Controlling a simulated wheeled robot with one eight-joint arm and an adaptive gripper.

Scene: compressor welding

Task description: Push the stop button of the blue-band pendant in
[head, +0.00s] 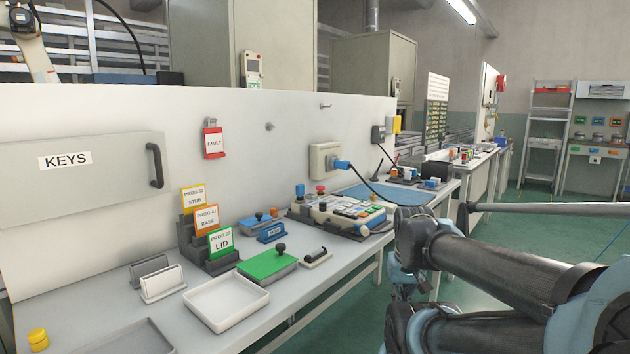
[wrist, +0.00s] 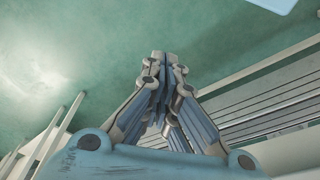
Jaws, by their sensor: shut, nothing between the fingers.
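A pale control box (head: 345,211) with several coloured keys lies on the bench, with a red mushroom button (head: 320,190) at its back left and a blue-topped part (head: 300,191) beside it. It may be the blue-band pendant; I cannot make out a band for certain. Two narrow pendants, one nearer (head: 253,68) and one farther (head: 396,88), hang on grey cabinets; no blue band shows on either. My gripper (wrist: 160,58) is shut and empty in the wrist view, over green floor, away from any button. In the head view my arm fills the lower right, off the bench's right edge.
A socket (head: 324,159) with a blue plug and black cable stands behind the control box. A white tray (head: 227,301), green block (head: 266,264) and card rack (head: 190,236) are to its left. Slatted metal (wrist: 270,110) lies right of my gripper.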

